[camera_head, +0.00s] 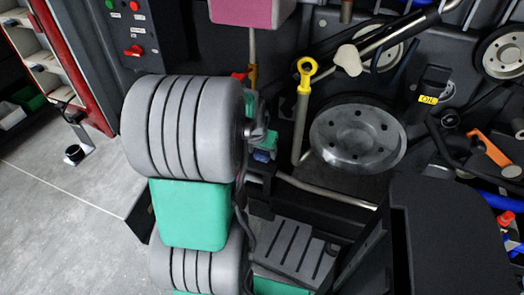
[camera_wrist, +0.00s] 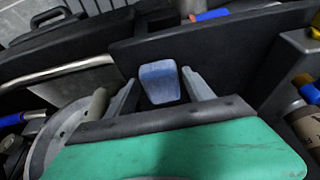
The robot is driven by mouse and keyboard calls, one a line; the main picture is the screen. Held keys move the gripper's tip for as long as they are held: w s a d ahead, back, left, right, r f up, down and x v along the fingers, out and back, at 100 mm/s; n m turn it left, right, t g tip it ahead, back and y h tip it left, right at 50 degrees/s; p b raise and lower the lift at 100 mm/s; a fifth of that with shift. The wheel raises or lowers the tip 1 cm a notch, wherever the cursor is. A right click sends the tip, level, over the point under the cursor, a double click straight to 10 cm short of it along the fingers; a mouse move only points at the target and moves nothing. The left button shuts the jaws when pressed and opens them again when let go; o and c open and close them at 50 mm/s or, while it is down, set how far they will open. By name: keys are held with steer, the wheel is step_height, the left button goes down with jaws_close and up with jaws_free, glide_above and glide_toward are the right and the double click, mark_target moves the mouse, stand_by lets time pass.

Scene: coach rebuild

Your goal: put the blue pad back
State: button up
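The blue pad (camera_wrist: 160,82) is a small, pale blue block with rounded edges in the wrist view. It sits between the two grey fingers of my gripper (camera_wrist: 159,76), close to both fingertips, and looks gripped by them. Only thin dark slivers show at its sides. In the head view my gripper (camera_head: 262,138) is partly hidden behind my grey and green arm. A small dark-blue patch shows just below it there, too small to identify surely. The pad's proper place cannot be made out.
A black upright panel (camera_head: 450,235) stands at the front right. A round metal disc (camera_head: 358,135) and a yellow-ended rod (camera_head: 304,95) are right of my gripper. A pink block (camera_head: 248,10) is above. A slotted grey plate (camera_head: 290,248) lies below. Open floor (camera_head: 50,230) is at left.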

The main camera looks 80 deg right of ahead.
steer(key=shift+o, duration=0.9)
steer(key=p+v, duration=0.1)
steer(key=v, duration=1.1)
steer(key=w+a+f+n+t+y, duration=0.25)
steer(key=w+a+n, duration=0.75)
steer(key=w+a, duration=1.1)
steer(key=a+f+n+y, duration=0.2)
steer(key=a+n, duration=0.7)
steer(key=a, duration=1.3)
steer(key=shift+f, duration=0.3)
